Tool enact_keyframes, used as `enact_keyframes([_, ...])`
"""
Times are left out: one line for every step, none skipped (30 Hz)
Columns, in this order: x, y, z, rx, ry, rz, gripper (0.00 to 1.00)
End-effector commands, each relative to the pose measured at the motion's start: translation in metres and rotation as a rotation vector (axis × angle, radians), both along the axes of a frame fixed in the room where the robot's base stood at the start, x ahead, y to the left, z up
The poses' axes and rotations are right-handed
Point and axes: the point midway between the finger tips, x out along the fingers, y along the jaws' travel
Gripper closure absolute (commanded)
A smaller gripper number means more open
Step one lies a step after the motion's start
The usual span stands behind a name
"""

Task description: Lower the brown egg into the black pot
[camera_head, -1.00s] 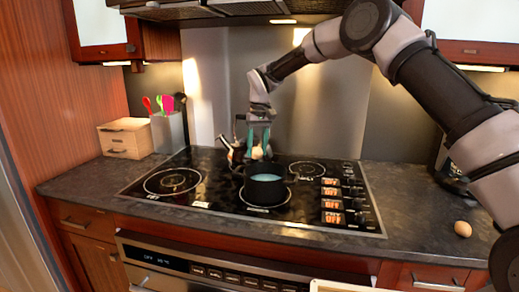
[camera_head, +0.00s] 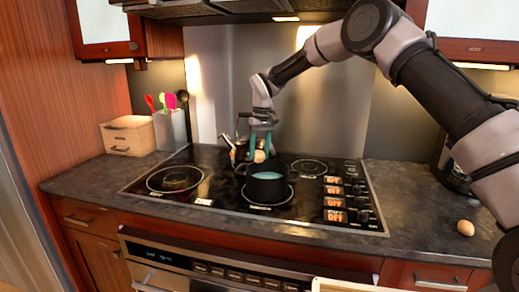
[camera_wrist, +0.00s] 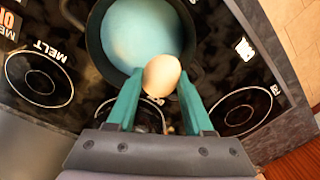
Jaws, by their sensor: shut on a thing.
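The black pot (camera_head: 267,189) stands on the front middle burner of the black cooktop, with pale blue liquid inside. In the wrist view the pot's dark rim (camera_wrist: 92,40) lies just beyond my fingertips. My gripper (camera_head: 261,150) points down, with its teal fingers shut on a brown egg (camera_head: 260,156). In the wrist view the egg (camera_wrist: 162,75) sits between the fingertips (camera_wrist: 158,88) and overlaps the near edge of the pot's opening. In the head view the egg appears above and behind the pot's back rim. The egg's exact height above the pot is hard to tell.
A kettle (camera_head: 237,147) stands behind the pot on the cooktop (camera_head: 217,170). Lit orange "OFF" displays (camera_head: 333,203) are to the right. A second egg (camera_head: 466,228) lies on the right counter (camera_head: 415,205). A utensil holder (camera_head: 170,130) and wooden box (camera_head: 128,135) stand at the back left.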

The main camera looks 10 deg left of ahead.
Motion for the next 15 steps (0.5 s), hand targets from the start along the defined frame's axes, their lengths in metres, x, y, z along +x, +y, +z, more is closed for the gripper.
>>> enact_keyframes([0.000,0.000,-0.003,-0.001,0.001,0.000,0.67])
enact_keyframes([0.000,0.000,-0.005,-0.001,0.002,0.000,0.67])
enact_keyframes([0.000,0.000,-0.007,-0.001,0.002,-0.001,0.67])
enact_keyframes([0.000,0.000,-0.008,-0.001,0.001,-0.001,0.67])
enact_keyframes([0.000,0.000,-0.010,-0.001,0.001,0.000,0.67])
enact_keyframes([0.000,0.000,-0.012,-0.001,0.001,-0.001,0.67])
enact_keyframes([0.000,0.000,-0.013,-0.001,0.001,-0.001,0.67])
enact_keyframes([0.000,0.000,-0.015,-0.001,0.001,-0.001,0.67])
enact_keyframes([0.000,0.000,-0.016,0.000,0.001,-0.001,0.67])
enact_keyframes([0.000,0.000,-0.018,0.000,0.001,-0.001,0.67])
enact_keyframes([0.000,0.000,-0.019,0.000,0.001,-0.001,0.67])
enact_keyframes([0.000,0.000,-0.021,0.000,0.001,-0.001,0.67])
enact_keyframes([0.000,0.000,-0.023,0.001,0.001,-0.001,0.67])
enact_keyframes([0.000,0.000,-0.024,0.001,0.001,-0.001,0.67])
enact_keyframes([0.000,0.000,-0.026,0.000,0.000,0.000,0.67])
